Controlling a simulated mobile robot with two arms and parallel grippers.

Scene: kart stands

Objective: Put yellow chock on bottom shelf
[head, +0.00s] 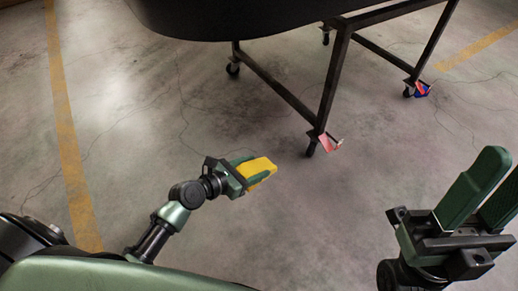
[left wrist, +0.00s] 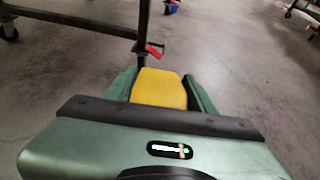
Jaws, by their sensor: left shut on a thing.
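The yellow chock (head: 258,168) is between the green fingers of my left gripper (head: 252,171), which is shut on it above the concrete floor. The left wrist view shows the yellow chock (left wrist: 159,88) with a green finger of the gripper (left wrist: 160,85) on each side. My right gripper (head: 490,190) is at the right edge of the head view, its two green fingers apart with nothing seen between them. No bottom shelf shows in either view.
A dark metal stand (head: 331,85) on casters carries a large black body (head: 240,15). A red piece (head: 326,142) and a blue-and-red piece (head: 421,89) are at its wheels. Yellow lines (head: 72,165) mark the floor. Floor between my left gripper and the stand is clear.

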